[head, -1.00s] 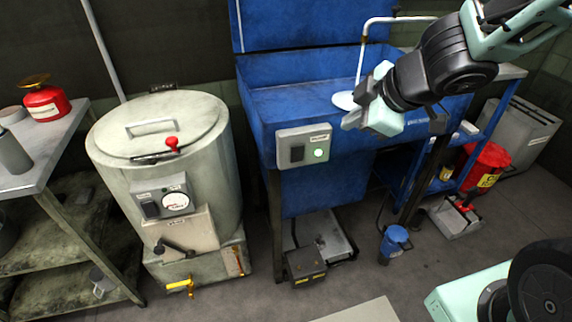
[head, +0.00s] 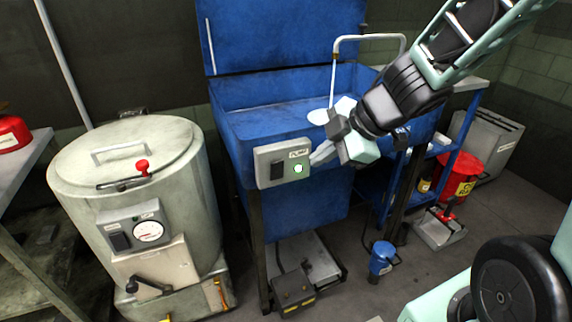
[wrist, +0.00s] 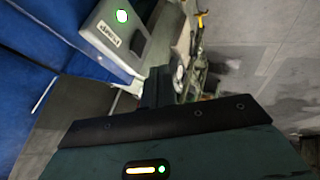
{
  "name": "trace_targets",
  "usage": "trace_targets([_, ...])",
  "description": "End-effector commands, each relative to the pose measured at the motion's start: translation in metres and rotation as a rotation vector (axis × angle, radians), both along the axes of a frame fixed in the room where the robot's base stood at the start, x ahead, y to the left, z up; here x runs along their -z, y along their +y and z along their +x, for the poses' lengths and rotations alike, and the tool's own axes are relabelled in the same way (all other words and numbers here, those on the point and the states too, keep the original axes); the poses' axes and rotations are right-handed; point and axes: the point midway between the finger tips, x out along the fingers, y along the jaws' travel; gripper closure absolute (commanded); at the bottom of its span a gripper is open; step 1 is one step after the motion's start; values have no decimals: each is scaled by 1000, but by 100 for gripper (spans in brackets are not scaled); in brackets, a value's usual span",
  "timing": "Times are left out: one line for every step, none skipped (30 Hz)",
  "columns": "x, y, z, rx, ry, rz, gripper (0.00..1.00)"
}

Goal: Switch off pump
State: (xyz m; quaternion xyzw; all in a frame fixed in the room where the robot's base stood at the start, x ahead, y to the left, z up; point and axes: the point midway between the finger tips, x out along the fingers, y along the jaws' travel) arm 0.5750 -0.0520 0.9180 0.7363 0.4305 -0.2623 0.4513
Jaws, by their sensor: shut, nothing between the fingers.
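The pump switch box (head: 270,156) is a grey panel on the front of the blue sink unit, marked PUMP. My gripper (head: 316,157) is shut and empty. Its tips are just right of the box in the head view; I cannot tell whether they touch it.
The blue sink (head: 232,95) has a bent pipe over it. A grey lidded tank (head: 75,205) with a dial stands left.

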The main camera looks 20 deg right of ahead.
Motion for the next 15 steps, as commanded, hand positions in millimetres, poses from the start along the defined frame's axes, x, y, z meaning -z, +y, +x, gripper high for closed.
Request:
trace_targets([2, 2, 1, -1, 3, 3, 100])
trace_targets([3, 3, 3, 0, 3, 3, 100])
trace_targets([6, 4, 4, 0, 3, 3, 100])
trace_targets([8, 5, 5, -2, 4, 4, 100])
trace_targets([10, 7, 6, -2, 5, 3, 100])
trace_targets([13, 8, 8, 1, 7, 1, 100])
trace_targets([16, 8, 9, 2, 10, 0, 100])
trace_targets([16, 10, 10, 0, 7, 3, 100])
trace_targets([17, 11, 11, -2, 6, 6, 100])
trace_targets([18, 12, 12, -2, 5, 7, 100])
trace_targets([19, 13, 13, -1, 4, 9, 100])
trace_targets([21, 14, 15, -3, 4, 8, 100])
trace_targets([23, 15, 16, -3, 3, 8, 100])
trace_targets([25, 16, 17, -3, 4, 9, 100])
trace_targets([27, 17, 18, -2, 5, 7, 100])
